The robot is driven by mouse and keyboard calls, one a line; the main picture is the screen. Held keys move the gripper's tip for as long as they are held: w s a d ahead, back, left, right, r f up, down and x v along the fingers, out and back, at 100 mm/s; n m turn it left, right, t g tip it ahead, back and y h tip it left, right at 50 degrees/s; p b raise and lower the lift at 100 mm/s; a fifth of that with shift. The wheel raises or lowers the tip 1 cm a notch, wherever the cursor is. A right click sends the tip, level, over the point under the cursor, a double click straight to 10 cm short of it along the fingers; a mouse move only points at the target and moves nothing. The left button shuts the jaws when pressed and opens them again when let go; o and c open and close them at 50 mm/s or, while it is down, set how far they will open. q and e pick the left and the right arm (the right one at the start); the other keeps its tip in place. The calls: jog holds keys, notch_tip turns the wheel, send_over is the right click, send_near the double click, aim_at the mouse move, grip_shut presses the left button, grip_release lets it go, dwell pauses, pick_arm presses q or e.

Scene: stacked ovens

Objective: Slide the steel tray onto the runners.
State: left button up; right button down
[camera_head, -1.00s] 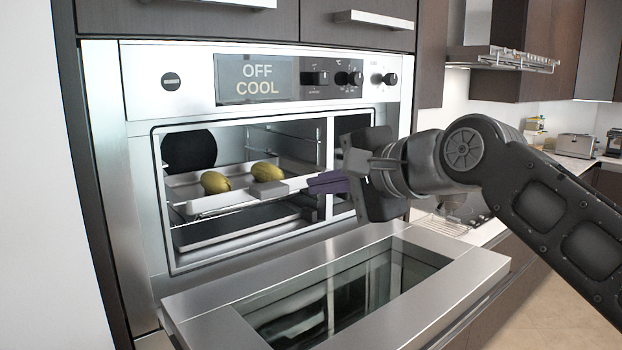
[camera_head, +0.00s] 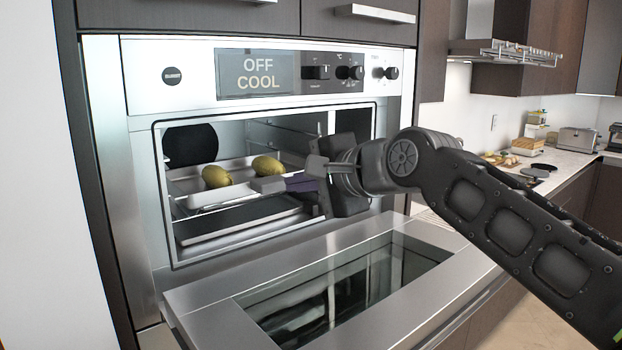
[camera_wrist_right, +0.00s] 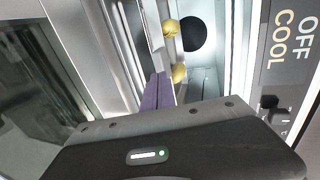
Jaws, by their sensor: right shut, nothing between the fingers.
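The pale steel tray (camera_head: 208,199) is inside the open oven, with two yellow-green fruits lying on it. A grey block (camera_head: 268,184) sits at its front edge. In the right wrist view the tray (camera_wrist_right: 157,38) shows only in part, beyond the fingers. My right gripper (camera_head: 290,184) reaches in through the oven opening from the right. Its purple fingers are shut and empty, with their tips close beside the grey block; I cannot tell whether they touch. The fingers (camera_wrist_right: 161,82) also show in the right wrist view, pointing at the tray. My left gripper is out of view.
A darker flat tray (camera_head: 235,220) lies lower in the oven. The oven door (camera_head: 340,285) is folded down in front, below my right arm. Side rails (camera_head: 290,135) run along the oven wall. A counter (camera_head: 575,160) with appliances stands at the far right.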

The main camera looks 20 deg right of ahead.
aim_at(267, 178)
jog(key=shift+x, duration=1.05)
jog(key=shift+w, duration=0.1)
dwell(1.3)
jog(key=shift+w+a+p, duration=0.55)
jog(key=shift+w+p, duration=0.4)
jog(key=shift+w, duration=0.4)
jog(key=shift+w+a+p, duration=0.55)
jog(key=shift+w+p, duration=0.4)
jog(key=shift+w, duration=0.35)
jog(key=shift+w+a+p, duration=0.55)
jog(key=shift+w+p, duration=0.4)
jog(key=shift+w, duration=0.4)
jog(key=shift+s+d+f+b, duration=0.1)
jog(key=shift+s+d+b, duration=0.05)
jog(key=shift+s+b, duration=0.25)
jog(key=s+d+b, duration=0.1)
jog(key=s, duration=0.1)
jog(key=s+d+b, duration=0.1)
jog(key=s+b, duration=0.1)
jog(key=s, duration=0.1)
jog(key=s+d+b, duration=0.1)
jog(key=s, duration=0.1)
jog(key=shift+s, duration=0.25)
jog(key=shift+s+d+b, duration=0.2)
jog(key=shift+s+b, duration=0.1)
jog(key=shift+s, duration=0.25)
